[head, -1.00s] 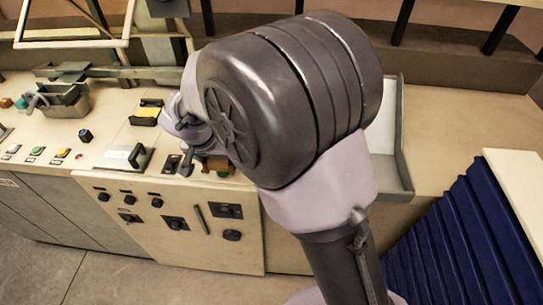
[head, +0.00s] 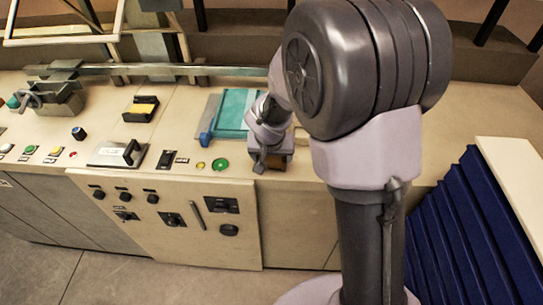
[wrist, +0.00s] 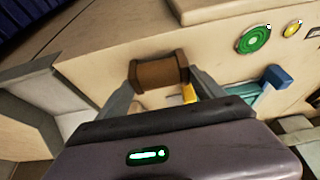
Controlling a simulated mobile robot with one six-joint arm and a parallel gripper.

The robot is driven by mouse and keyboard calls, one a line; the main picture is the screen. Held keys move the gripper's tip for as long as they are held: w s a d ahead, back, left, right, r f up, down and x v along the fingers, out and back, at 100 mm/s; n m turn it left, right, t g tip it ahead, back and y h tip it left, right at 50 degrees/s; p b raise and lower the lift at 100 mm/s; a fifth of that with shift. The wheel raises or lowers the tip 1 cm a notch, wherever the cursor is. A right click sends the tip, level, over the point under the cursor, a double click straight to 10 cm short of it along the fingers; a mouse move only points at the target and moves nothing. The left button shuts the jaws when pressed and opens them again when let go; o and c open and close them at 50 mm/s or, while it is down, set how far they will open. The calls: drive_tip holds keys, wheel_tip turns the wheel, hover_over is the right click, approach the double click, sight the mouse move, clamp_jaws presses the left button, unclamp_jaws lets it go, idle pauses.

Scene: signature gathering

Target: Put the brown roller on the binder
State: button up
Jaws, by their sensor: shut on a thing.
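The brown roller (wrist: 158,71) is clasped between the fingertips of my gripper (wrist: 160,82) in the wrist view. In the head view my gripper (head: 270,158) is over the console's front edge, with the roller (head: 283,162) partly hidden at its tip. A teal, blue-edged flat object that looks like the binder (head: 236,108) lies on the console, just left of and behind my gripper. My wrist covers its right part. Its teal surface (wrist: 243,91) also shows in the wrist view, beyond and right of the roller. The roller is apart from it.
A green button (head: 220,164) and a yellow one (head: 200,165) sit left of my gripper. A black-handled plate (head: 118,154) and a yellow-topped block (head: 141,109) are farther left. A grey tray (wrist: 62,98) shows in the wrist view. Blue pleated panels (head: 455,235) stand at right.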

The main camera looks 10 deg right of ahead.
drive_tip(key=shift+f+b, duration=0.2)
drive_tip(key=shift+b, duration=0.1)
drive_tip(key=o, duration=1.6)
drive_tip(key=shift+r, duration=0.1)
drive_tip(key=p+v, duration=0.4)
drive_tip(key=v, duration=0.8)
drive_tip(key=s+a+r+y, duration=0.1)
drive_tip(key=s+r, duration=0.4)
drive_tip(key=s, duration=0.5)
drive_tip(key=s+a+r+t+y, duration=0.1)
drive_tip(key=s+r+y, duration=0.1)
drive_tip(key=s+r, duration=0.4)
drive_tip(key=s, duration=0.4)
drive_tip(key=shift+s+r+m+t, duration=0.2)
drive_tip(key=shift+s+m+t, duration=0.1)
drive_tip(key=shift+s+m, duration=0.1)
